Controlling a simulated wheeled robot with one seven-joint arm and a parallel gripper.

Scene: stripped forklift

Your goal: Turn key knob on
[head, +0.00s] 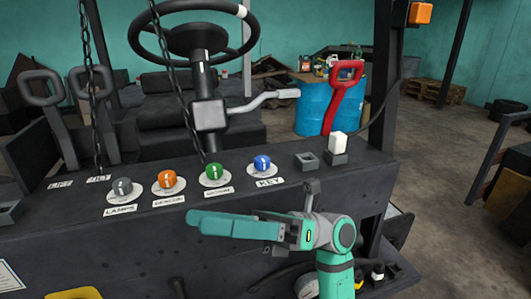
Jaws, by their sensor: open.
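The key knob (262,163) is the blue one on a round white plate at the right end of a row of knobs on the black dash panel. A KEY label (269,183) lies just in front of it. The knob carries a light pointer mark; its exact turn position is too small to read. My gripper (195,221) is in front of the panel, below the knob row, with its green fingers pointing left. It is open and appears empty, seen nearly side-on. It looks apart from the key knob, which is unobstructed.
Grey (122,187), orange (167,180) and green (214,172) knobs sit left of the key knob. A white rocker switch (338,144) and a red lever (340,95) stand to the right. The steering column (209,110) and hanging chains (185,70) rise behind the knobs.

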